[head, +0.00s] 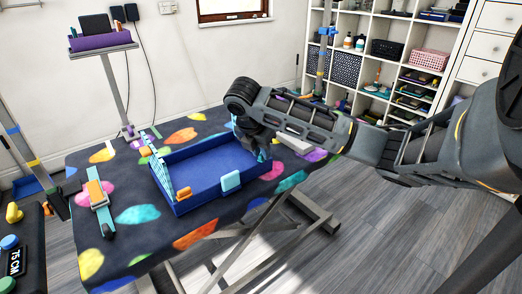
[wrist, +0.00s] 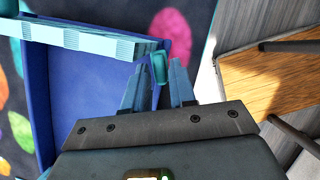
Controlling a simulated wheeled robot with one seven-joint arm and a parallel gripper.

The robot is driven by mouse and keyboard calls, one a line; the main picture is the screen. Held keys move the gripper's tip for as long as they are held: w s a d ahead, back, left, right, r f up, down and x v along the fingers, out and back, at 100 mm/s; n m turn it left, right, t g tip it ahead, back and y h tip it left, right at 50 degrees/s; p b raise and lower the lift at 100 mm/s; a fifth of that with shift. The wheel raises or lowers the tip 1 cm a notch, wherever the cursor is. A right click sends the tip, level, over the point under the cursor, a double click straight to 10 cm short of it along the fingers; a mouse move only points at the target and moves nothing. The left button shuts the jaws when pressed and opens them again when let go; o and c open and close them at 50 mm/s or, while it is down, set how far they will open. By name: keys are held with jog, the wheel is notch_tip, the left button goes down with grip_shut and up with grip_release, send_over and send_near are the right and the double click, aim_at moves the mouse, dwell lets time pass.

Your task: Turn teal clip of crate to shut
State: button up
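The blue crate (head: 212,162) stands on the spotted table, with a light-blue ribbed panel (head: 162,172) at its left end. My gripper (head: 264,152) is low at the crate's right corner. In the wrist view, the crate (wrist: 38,95) lies left of my gripper (wrist: 161,70), and a ribbed light-blue panel (wrist: 90,42) crosses the top. The small teal clip (wrist: 159,67) is at the crate's edge, between my two spread fingertips. Contact cannot be told. In the head view, my gripper hides that corner and I cannot make out the teal clip.
A light-blue piece (head: 231,181) and an orange piece (head: 184,193) are on the crate's front side. A purple tray on a stand (head: 100,42) is behind. Shelves are at the back right.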

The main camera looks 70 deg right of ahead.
grip_shut()
jog(key=m+p, duration=0.2)
jog(key=shift+w+r+g+y+p, duration=0.15)
jog(key=shift+r+g+y+p, duration=0.15)
jog(key=shift+g+p, duration=0.1)
jog(key=shift+f+m+g+p, duration=0.1)
jog(key=shift+m+g+p, duration=0.2)
jog(key=shift+m+p, duration=0.55)
jog(key=shift+f+m, duration=0.2)
jog(key=shift+m, duration=0.25)
jog(key=shift+o, duration=1.5)
grip_release()
